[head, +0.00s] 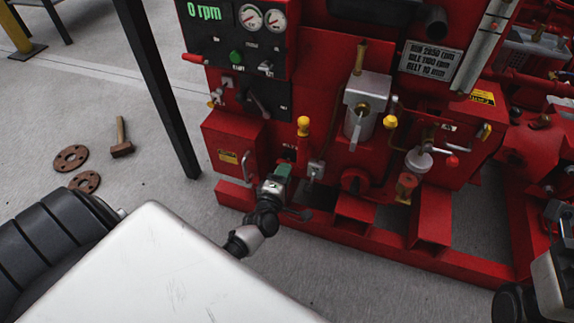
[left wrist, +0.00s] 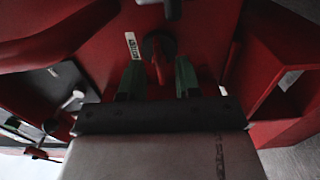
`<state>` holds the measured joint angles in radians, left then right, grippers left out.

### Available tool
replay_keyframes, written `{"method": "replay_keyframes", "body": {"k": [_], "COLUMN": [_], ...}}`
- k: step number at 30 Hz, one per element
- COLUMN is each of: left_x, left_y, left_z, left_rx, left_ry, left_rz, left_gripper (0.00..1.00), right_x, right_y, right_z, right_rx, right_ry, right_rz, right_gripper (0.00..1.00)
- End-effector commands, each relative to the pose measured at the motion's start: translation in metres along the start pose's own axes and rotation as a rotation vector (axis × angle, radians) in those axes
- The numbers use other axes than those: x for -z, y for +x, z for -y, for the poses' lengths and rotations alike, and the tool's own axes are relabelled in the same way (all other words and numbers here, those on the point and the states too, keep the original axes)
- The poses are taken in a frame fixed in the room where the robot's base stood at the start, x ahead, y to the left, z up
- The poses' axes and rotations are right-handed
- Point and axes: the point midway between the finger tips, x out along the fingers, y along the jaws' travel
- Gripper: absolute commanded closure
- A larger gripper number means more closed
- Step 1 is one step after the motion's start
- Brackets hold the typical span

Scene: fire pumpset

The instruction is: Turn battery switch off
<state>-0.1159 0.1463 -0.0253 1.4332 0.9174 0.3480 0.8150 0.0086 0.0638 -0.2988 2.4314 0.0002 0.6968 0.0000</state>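The battery switch shows in the left wrist view as a red handle (left wrist: 162,68) on a dark round base, on a red panel with a small white label (left wrist: 132,46) to its left. My left gripper (head: 282,170) is at the lower front of the red pumpset in the head view, where it hides the switch. In the left wrist view its two green fingers (left wrist: 158,80) are apart, one on each side of the red handle, with gaps showing. My right gripper (head: 556,212) is partly in view at the right edge, its fingers unclear.
The red pumpset (head: 322,85) fills the centre and right. A yellow-knobbed lever (head: 304,127) stands just above my left gripper, and a red box (head: 222,140) is to its left. A dark post (head: 160,85) stands left. Rusty flanges (head: 71,158) and a hammer (head: 121,140) lie on the floor.

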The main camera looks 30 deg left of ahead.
Motion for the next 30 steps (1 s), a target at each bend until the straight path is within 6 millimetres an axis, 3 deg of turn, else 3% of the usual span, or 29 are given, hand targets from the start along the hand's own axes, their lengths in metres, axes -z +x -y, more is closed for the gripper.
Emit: {"method": "replay_keyframes", "body": {"k": [6,12,30], "left_x": [0.0,0.0,0.0], "left_y": [-0.047,-0.073,-0.079], "left_z": [-0.002,-0.001,0.0], "left_rx": [0.004,0.003,0.0], "left_ry": [0.001,0.0,-0.001], "left_rz": [0.001,0.001,0.0], "left_gripper": [0.67,0.67,0.67], "right_x": [0.001,0.003,0.004], "right_y": [-0.005,-0.01,-0.012], "right_z": [0.0,0.0,0.0], "right_rx": [-0.018,-0.027,-0.029], "right_ry": [0.007,0.01,0.012], "right_rz": [0.052,0.072,0.078], "right_gripper": [0.57,0.57,0.57]}}
